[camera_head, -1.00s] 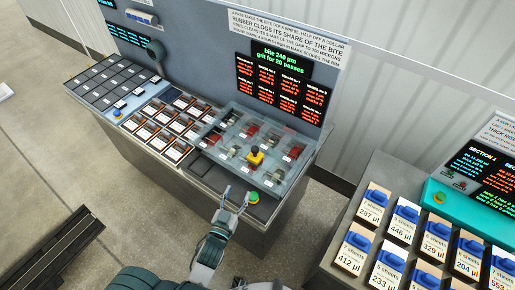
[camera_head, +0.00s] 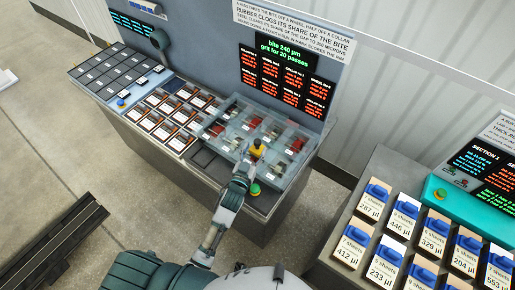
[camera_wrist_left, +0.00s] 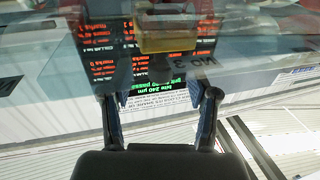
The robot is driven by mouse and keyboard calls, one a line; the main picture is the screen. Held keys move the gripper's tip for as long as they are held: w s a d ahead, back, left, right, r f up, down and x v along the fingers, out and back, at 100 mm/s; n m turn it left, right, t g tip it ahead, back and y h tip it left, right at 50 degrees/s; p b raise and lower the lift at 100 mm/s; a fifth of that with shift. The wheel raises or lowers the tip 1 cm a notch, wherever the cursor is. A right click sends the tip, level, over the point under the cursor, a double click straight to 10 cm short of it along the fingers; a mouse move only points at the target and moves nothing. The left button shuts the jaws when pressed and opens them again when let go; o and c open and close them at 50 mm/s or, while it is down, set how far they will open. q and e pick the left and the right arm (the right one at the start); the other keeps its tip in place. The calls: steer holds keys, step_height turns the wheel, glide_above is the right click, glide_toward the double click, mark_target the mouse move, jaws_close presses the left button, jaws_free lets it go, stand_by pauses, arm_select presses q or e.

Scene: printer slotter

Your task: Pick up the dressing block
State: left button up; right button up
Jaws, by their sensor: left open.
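A small yellow block with a dark knob (camera_head: 257,149), which looks like the dressing block, stands on the clear-topped tray (camera_head: 222,142) at the right of the grey bench. My left gripper (camera_head: 249,160) is just in front of the yellow block and partly overlaps it in the head view. In the left wrist view the two fingers (camera_wrist_left: 160,95) are spread apart with nothing between them. The yellow block (camera_wrist_left: 168,32) is beyond the fingertips, near the top of that view, and looks blurred. I cannot tell whether a finger touches it. My right gripper is not in view.
A green button (camera_head: 254,190) is close to my left gripper. Orange-and-white tiles (camera_head: 168,122) and a grey key panel (camera_head: 115,72) lie to the left. A display panel (camera_head: 287,80) rises behind. Blue-handled blocks (camera_head: 398,222) fill another bench at the right.

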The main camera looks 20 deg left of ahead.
mark_target(256, 146)
arm_select(q)
steer(key=w, duration=0.4)
steer(key=shift+d+f, duration=0.1)
steer(key=shift+d, duration=0.05)
steer(key=shift+s, duration=0.1)
steer(key=shift+c, duration=0.5)
jaws_close()
steer(key=shift+r, duration=0.2)
